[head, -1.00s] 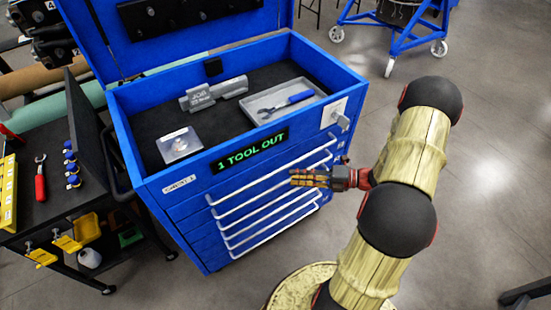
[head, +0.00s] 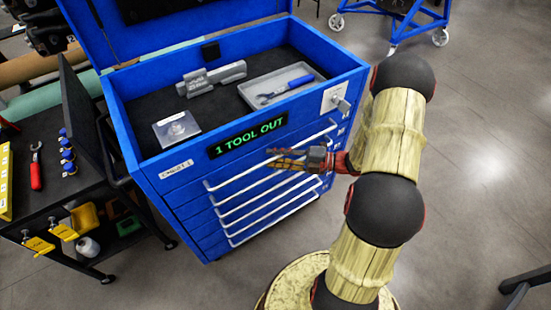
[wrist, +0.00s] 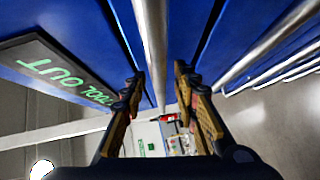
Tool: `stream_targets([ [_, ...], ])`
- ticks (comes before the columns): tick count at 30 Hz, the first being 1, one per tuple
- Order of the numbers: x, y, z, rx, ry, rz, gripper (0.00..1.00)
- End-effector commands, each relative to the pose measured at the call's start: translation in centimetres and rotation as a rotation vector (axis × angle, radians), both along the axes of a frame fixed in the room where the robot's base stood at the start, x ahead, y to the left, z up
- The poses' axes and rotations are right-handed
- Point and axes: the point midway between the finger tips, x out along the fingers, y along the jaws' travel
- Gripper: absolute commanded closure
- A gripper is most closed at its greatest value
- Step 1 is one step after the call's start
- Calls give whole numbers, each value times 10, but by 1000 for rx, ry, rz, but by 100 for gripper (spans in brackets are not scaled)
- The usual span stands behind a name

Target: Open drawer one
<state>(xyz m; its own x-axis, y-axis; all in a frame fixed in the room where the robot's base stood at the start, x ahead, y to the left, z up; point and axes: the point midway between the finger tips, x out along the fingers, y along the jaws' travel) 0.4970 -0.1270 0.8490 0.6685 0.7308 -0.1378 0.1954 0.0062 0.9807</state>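The blue tool cabinet (head: 190,215) stands in the middle of the head view with its drawers shut. The top drawer's long white handle (head: 232,177) runs below the "1 TOOL OUT" display (head: 248,135). My gripper (head: 270,158) is at this handle, in front of the upper drawers. In the wrist view my gripper (wrist: 158,80) is open, with a finger on each side of a pale handle bar (wrist: 150,35). The bar runs between the fingers in the picture; I cannot tell whether they touch it.
More drawer handles (wrist: 270,45) lie close beside my gripper. The open cabinet top holds a grey tray (head: 243,92) with a wrench. A black cart (head: 60,200) stands at the left. A blue wheeled stand (head: 395,22) is at the back.

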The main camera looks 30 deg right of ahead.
Motion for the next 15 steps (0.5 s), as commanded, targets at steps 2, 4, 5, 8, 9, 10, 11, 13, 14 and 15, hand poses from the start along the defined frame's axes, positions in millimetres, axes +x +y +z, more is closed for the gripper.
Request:
stream_targets([
  [2,1,1,0,0,0,0,70],
  [4,1,1,0,0,0,0,70],
  [5,1,1,0,0,0,0,70],
  [8,0,0,0,0,0,0,72],
  [9,0,0,0,0,0,0,75],
  [10,0,0,0,0,0,0,76],
  [11,0,0,0,0,0,0,78],
  [13,0,0,0,0,0,0,82],
  [14,0,0,0,0,0,0,84],
  [15,0,0,0,0,0,0,86],
])
